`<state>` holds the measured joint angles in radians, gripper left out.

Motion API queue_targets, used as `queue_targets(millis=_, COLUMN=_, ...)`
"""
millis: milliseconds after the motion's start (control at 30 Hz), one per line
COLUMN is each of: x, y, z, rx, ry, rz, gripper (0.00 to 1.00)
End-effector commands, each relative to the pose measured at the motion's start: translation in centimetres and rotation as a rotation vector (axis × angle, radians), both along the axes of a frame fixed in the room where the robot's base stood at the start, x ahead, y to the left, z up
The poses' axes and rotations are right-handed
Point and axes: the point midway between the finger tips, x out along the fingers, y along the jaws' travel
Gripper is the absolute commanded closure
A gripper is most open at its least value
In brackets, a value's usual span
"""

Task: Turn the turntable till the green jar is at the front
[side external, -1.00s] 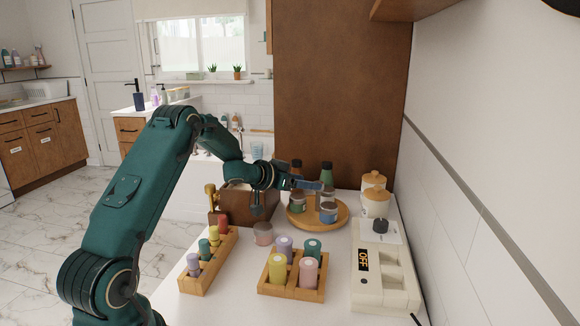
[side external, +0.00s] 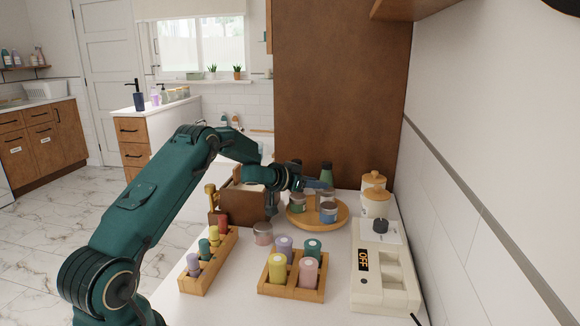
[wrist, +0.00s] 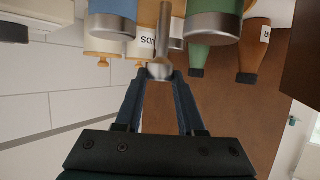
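The round wooden turntable (side external: 340,221) stands on the counter at the back right, with jars on it. The green jar (side external: 297,205) is at its left and the blue jar (side external: 328,213) at its front right. In the wrist view, the blue jar (wrist: 113,17) is upper left and the green jar (wrist: 213,18) upper right. A metal post with a rounded end (wrist: 160,68) shows between them. My gripper (wrist: 160,75) is open, its fingertips on either side of that rounded end; I cannot tell whether they touch it. In the side view my gripper (side external: 318,184) is over the turntable's back part.
Brown and green bottles (side external: 326,174) stand behind the turntable, cream canisters (side external: 375,203) to its right. A cream device reading OFF (side external: 378,275), wooden racks of coloured containers (side external: 290,290) and a loose pinkish jar (side external: 263,234) are nearer. A brown box (side external: 240,207) is left.

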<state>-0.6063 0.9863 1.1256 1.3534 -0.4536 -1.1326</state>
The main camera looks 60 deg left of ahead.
Motion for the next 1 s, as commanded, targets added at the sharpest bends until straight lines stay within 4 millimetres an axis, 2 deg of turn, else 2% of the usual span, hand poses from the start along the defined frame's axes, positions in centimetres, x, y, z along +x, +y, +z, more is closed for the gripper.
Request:
queue_targets(millis=33, x=-0.01, y=0.02, z=0.00, rx=0.000, ry=0.000, rz=0.001, gripper=0.89)
queue_targets(millis=67, x=-0.01, y=0.02, z=0.00, rx=0.000, ry=0.000, rz=0.001, gripper=1.00)
queue_targets(millis=1000, x=-0.05, y=0.07, z=0.02, rx=0.001, ry=0.000, rz=0.002, gripper=1.00)
